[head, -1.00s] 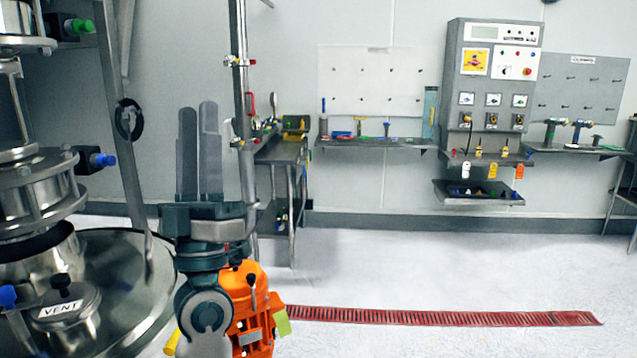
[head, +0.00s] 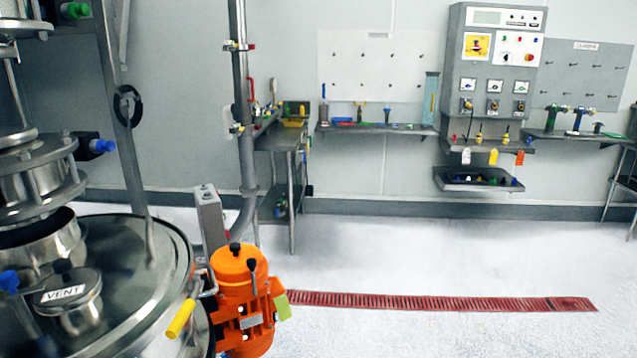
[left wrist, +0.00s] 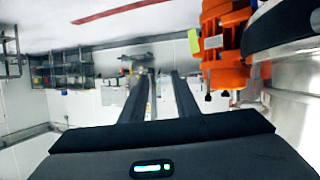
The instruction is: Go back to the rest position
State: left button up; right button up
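My left gripper (left wrist: 160,76) shows only in the left wrist view. Its two dark fingers stand apart with a clear gap, and nothing is between them. Neither of my grippers shows in the head view. The steel sifter (head: 105,265) stands at the left of the head view with a lid marked VENT. An orange motor (head: 239,290) sits at its right side. In the left wrist view, which looks upside down, the motor (left wrist: 225,45) is at the upper right, to the side of the fingers and apart from them.
A steel side table (head: 283,142) stands behind the sifter by a vertical pipe (head: 239,90). A grey control cabinet (head: 492,95) and wall shelves (head: 375,129) line the back wall. A red floor grate (head: 430,301) crosses the open white floor (head: 430,255).

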pick_arm(q)
jog(key=s+a+f+n+g+y, duration=0.1)
jog(key=s+a+f+g+y, duration=0.3)
jog(key=s+f, duration=0.7)
jog(key=s+a+f+g+y, duration=0.1)
jog(key=s+a+f+g, duration=0.5)
jog(key=s, duration=0.9)
jog(key=w+d+f+t, duration=0.1)
jog(key=w+f, duration=0.2)
jog(key=f, duration=0.9)
jog(key=w+d+f+t, duration=0.1)
jog(key=w+d+f, duration=0.15)
jog(key=f, duration=0.85)
jog(key=s+f, duration=0.2)
jog(key=f, duration=0.6)
jog(key=s+f+t+h, duration=0.1)
jog(key=s+f, duration=0.2)
jog(key=f, duration=0.4)
jog(key=shift+s+d+f+t, duration=0.2)
jog(key=shift+d+f+t, duration=0.1)
jog(key=shift+d+f, duration=0.15)
